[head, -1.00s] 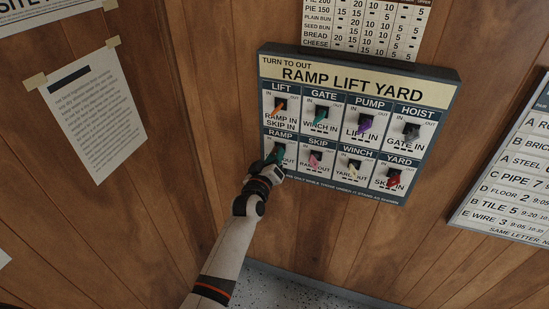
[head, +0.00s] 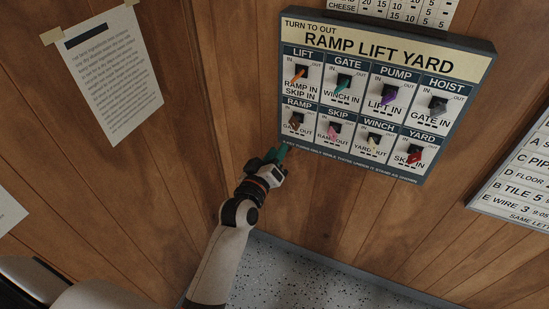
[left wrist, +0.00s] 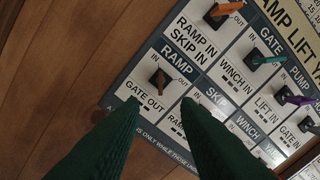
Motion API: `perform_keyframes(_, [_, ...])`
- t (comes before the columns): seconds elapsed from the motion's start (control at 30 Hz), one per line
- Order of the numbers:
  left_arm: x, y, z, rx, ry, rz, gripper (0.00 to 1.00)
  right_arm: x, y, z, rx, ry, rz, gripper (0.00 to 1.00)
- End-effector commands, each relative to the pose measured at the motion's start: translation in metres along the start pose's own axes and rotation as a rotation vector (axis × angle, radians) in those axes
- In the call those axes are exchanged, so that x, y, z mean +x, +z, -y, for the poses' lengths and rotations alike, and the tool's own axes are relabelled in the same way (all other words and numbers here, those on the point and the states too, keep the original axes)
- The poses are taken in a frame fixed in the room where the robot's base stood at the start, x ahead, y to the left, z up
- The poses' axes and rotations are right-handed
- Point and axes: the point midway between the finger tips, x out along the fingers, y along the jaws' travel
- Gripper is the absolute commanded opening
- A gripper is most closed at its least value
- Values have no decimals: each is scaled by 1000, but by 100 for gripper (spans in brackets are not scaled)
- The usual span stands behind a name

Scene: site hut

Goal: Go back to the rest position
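The RAMP LIFT YARD panel (head: 297,32) hangs on the wood wall with two rows of coloured levers. My left gripper (head: 274,156), with dark green fingers, is just below and left of the panel in the head view, apart from it. In the left wrist view its two fingers (left wrist: 158,106) are spread with nothing between them. The brown RAMP lever (head: 295,122) is the nearest; it also shows beyond the fingertips in the left wrist view (left wrist: 157,78). The orange LIFT lever (head: 298,75) is above it. My right gripper is not in view.
A taped paper notice (head: 113,80) is on the wall at left. A lettered board (head: 518,185) is at the right edge, and a price chart (head: 400,8) is above the panel. Speckled floor (head: 300,275) shows below. The wall left of the gripper is bare.

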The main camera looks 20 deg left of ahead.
Motion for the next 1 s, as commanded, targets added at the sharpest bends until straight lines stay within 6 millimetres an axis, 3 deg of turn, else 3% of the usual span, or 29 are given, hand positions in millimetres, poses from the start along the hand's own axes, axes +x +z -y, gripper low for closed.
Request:
perform_keyframes(0.13, [-8, 0, 0, -1, 0, 0, 29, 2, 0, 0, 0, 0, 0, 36])
perform_keyframes(0.67, [-7, -6, -3, 5, 7, -12, 29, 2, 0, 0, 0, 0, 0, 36])
perform_keyframes(0.77, [-8, -32, -20, 30, 37, -65, 29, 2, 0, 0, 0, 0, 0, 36])
perform_keyframes(0.87, [-14, -82, -52, 84, 91, -169, 29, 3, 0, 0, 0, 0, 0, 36])
perform_keyframes(1.0, [-43, -168, -110, 185, 177, -361, 29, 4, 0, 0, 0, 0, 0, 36])
